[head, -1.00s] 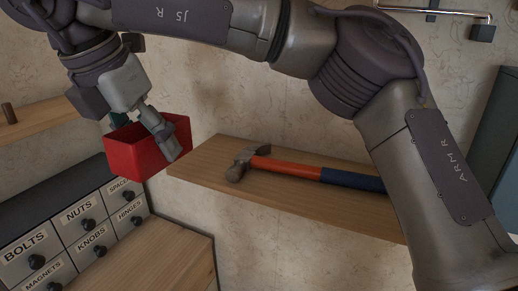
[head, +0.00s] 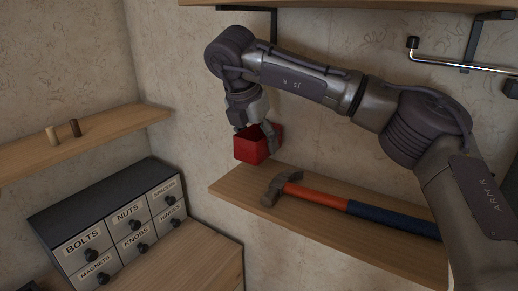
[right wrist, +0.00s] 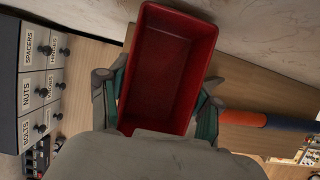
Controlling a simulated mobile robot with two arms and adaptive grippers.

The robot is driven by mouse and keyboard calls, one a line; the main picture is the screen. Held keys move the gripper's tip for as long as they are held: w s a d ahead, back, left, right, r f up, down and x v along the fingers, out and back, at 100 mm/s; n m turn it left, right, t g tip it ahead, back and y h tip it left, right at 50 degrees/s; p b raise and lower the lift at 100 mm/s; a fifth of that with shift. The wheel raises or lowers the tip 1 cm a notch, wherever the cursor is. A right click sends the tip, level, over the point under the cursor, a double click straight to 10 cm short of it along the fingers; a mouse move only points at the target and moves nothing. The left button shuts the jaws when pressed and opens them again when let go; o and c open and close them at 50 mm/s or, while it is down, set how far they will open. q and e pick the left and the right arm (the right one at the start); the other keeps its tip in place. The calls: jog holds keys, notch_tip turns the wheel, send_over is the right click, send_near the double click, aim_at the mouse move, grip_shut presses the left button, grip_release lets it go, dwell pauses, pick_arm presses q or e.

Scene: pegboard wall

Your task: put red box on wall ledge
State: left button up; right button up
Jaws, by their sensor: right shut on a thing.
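The red box (head: 248,149) is an open-topped bin. My right gripper (head: 259,136) is shut on it, with its fingers at the box's sides. In the head view the box is upright over the left back part of the wooden wall ledge (head: 236,190); I cannot tell whether its base touches the wood. The right wrist view looks into the empty red box (right wrist: 165,75), with a finger on each side and the ledge (right wrist: 245,88) behind it. My left gripper is not in view.
A hammer (head: 325,199) with a red and blue handle lies along the ledge, right of the box. A labelled drawer cabinet (head: 112,222) stands lower left. A small shelf with two pegs (head: 63,134) is at left. A metal rail (head: 455,63) is upper right.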

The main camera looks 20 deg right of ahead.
aim_at(259, 170)
jog(key=shift+f, duration=0.3)
jog(key=shift+a+f+p, duration=0.1)
jog(key=shift+f+p, duration=0.2)
jog(key=shift+f, duration=0.1)
notch_tip(259, 170, down, 2)
jog(key=shift+f+p, duration=0.1)
jog(key=shift+p, duration=0.75)
jog(key=shift+f, duration=0.2)
jog(key=shift+w+d+f, duration=0.1)
jog(key=shift+d+f, duration=0.1)
jog(key=shift+d, duration=0.05)
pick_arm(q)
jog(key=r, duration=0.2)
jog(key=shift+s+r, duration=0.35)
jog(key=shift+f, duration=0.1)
pick_arm(e)
jog(key=shift+a+f, duration=0.1)
